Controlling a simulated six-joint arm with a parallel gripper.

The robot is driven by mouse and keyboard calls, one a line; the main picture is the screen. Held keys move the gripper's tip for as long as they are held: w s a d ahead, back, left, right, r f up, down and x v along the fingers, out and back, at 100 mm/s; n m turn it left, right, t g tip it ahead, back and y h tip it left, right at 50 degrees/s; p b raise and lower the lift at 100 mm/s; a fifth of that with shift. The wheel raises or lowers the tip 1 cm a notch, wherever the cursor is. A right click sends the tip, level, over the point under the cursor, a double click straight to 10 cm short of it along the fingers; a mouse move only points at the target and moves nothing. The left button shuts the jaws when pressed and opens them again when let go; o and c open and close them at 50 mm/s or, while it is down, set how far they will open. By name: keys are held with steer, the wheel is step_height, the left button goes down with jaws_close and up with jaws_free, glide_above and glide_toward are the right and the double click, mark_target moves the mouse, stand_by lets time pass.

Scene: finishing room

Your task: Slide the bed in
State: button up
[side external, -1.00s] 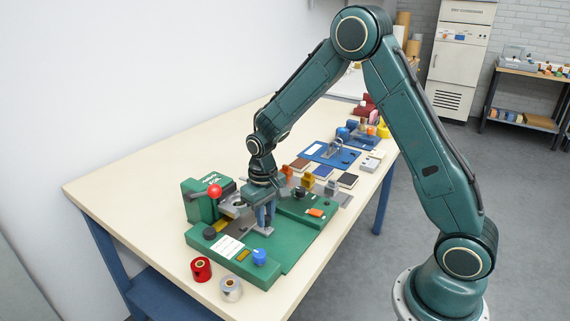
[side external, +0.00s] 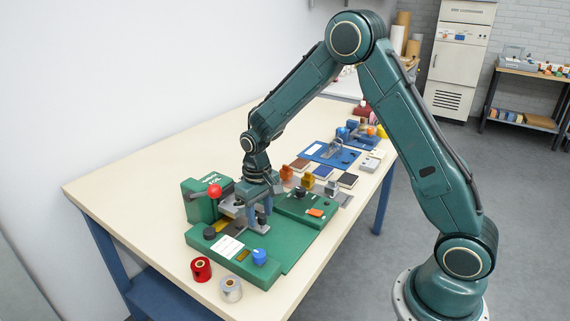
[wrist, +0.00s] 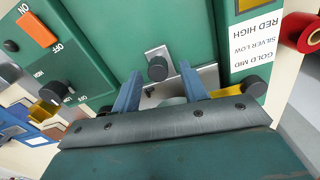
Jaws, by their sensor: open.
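The green stamping machine (side external: 290,246) stands on the table with a red-ball lever at its left. Its bed appears to be the silver plate (wrist: 207,77) with a dark round knob (wrist: 157,68), seen in the wrist view. In the side view the front tip of the plate (side external: 262,229) shows by my fingers. My gripper (wrist: 160,72) is open, its two blue fingers on either side of the knob, with a gap to each. In the side view my gripper (side external: 259,223) is low over the machine. The rear of the bed is hidden behind it.
A red foil roll (side external: 201,269) and a silver roll (side external: 231,289) stand near the table's front edge. Stamp blocks, pads and a blue fixture (side external: 330,153) lie behind. The table's left side is clear.

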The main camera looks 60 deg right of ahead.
step_height(320, 180, up, 14)
steer(key=shift+f, duration=0.15)
stand_by(0.6)
steer(key=shift+a, duration=0.1)
steer(key=s+a+r+t, duration=0.2)
steer(key=s+r+t, duration=0.1)
steer(key=s+r, duration=0.85)
steer(key=s+f+n+t, duration=0.1)
steer(key=s+f+t, duration=0.1)
steer(key=s, duration=1.3)
steer(key=shift+a+f+n+t, duration=0.15)
steer(key=shift+a+n+t, duration=0.15)
steer(key=shift+a+n, duration=0.1)
stand_by(0.7)
